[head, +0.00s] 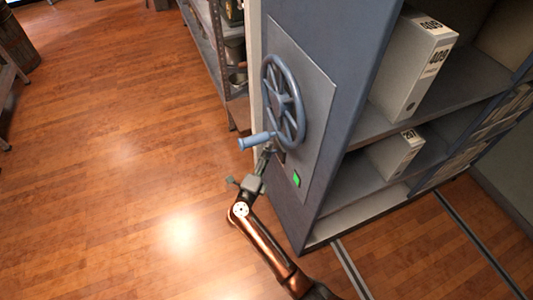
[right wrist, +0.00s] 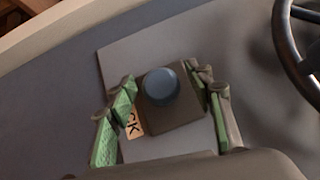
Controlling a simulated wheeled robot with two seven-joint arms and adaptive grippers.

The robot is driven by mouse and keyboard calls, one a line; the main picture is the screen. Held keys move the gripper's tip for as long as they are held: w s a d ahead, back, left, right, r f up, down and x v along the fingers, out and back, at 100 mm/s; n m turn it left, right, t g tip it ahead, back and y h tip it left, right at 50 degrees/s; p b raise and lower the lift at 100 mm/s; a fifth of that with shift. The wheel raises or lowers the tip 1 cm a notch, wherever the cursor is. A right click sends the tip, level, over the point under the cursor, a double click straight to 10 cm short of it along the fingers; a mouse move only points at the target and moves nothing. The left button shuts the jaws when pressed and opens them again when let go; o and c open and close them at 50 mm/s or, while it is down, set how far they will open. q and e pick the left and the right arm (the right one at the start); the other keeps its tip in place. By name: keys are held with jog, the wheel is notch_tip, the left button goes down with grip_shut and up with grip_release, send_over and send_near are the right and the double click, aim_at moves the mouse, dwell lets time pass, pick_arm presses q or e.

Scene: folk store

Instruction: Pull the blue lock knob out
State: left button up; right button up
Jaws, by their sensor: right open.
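The blue lock knob (right wrist: 160,86) is round and sits on a dark square mount (right wrist: 178,122) on the grey panel, in the right wrist view. My right gripper (right wrist: 165,100) is open, with its green-padded fingers on either side of the knob and mount. I cannot tell whether the fingers touch the mount. A yellowish label (right wrist: 134,124) with "CK" showing is partly hidden by the left finger. My left gripper is not in view.
A green indicator (head: 296,179) is on the panel below. Shelves with white file boxes (head: 414,68) are at right. The wooden floor at left is open.

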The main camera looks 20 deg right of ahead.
grip_shut()
dwell(0.7)
